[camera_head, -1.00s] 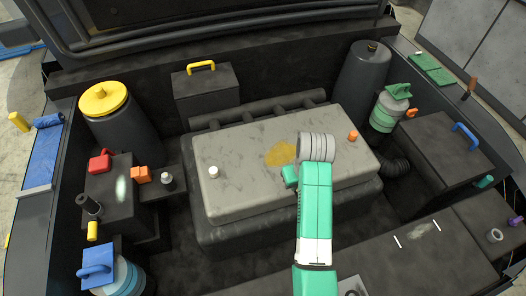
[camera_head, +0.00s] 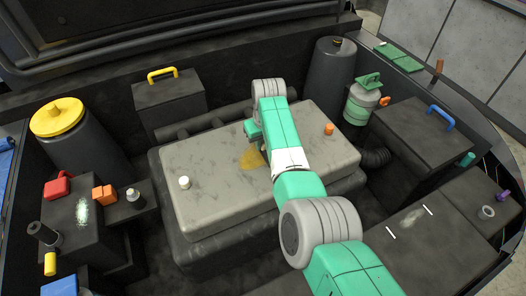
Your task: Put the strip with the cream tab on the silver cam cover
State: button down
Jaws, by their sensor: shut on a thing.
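The silver cam cover (camera_head: 215,190) is the big light grey slab in the middle, lying flat, with an amber stain (camera_head: 252,158) on its top. A white cap (camera_head: 184,183) stands at its left and an orange cap (camera_head: 329,129) at its right. My arm reaches over the cover from the lower right, and its wrist is above the back part of the cover, close to the stain. The fingers of my gripper are hidden behind my own arm, and so is anything between them. I cannot make out a strip with a cream tab anywhere.
A box with a yellow handle (camera_head: 168,94) stands behind left. A yellow-capped cylinder (camera_head: 85,150) is at left, and a dark cylinder (camera_head: 335,85) at back right. A green-topped canister (camera_head: 361,105) and a blue-handled box (camera_head: 428,140) stand right. The cover's left half is mostly clear.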

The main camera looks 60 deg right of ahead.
aim_at(263, 150)
notch_tip(263, 150, down, 3)
jog(key=shift+f+b, duration=0.2)
jog(key=shift+b, duration=0.5)
jog(key=shift+f, duration=0.15)
jog(key=c, duration=1.3)
grip_release()
jog(key=shift+c, duration=0.2)
notch_tip(263, 150, up, 12)
jog(key=s+a+p, duration=0.1)
jog(key=p, duration=0.4)
jog(key=shift+s+p, duration=0.25)
jog(key=shift+p, duration=0.05)
jog(key=shift+w+a, duration=0.1)
